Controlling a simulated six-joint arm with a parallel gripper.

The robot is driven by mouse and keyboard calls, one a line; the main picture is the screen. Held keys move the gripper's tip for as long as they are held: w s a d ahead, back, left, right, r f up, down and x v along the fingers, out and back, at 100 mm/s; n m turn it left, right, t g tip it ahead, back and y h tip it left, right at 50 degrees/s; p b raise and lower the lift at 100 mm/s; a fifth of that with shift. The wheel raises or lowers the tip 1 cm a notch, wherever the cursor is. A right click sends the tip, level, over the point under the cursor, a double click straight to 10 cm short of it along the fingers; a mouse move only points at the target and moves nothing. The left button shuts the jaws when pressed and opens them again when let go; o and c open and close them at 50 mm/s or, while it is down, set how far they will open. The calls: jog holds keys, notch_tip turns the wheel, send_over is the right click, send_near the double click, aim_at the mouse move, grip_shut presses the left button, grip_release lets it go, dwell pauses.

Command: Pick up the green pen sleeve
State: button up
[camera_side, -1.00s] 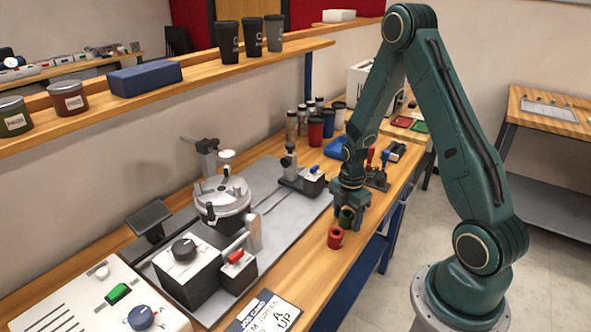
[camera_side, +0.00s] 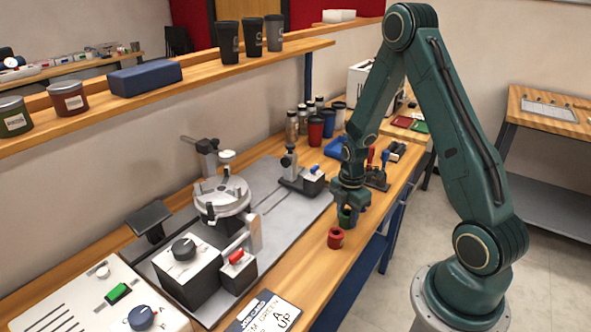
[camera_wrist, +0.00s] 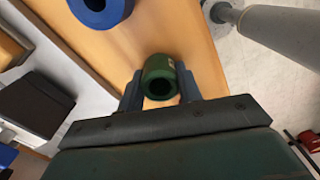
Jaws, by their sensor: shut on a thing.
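The green pen sleeve (camera_side: 346,216) is a short hollow cylinder between the fingers of my gripper (camera_side: 350,208). In the wrist view the green sleeve (camera_wrist: 158,78) shows its open end, with one finger of my gripper (camera_wrist: 158,88) on each side. My gripper is shut on it, close over the bench's front edge. I cannot tell whether the sleeve touches the wood.
A blue ring-shaped part (camera_wrist: 101,12) lies on the wood in the wrist view. The marking machine (camera_side: 222,205) on its grey plate stands to the left. A sign card (camera_side: 264,313) lies at the bench front. Dark bottles and cups (camera_side: 315,128) stand behind.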

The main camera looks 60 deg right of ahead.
notch_tip(320, 180, up, 20)
dwell(0.8)
jog(key=shift+w, duration=0.15)
dwell(0.4)
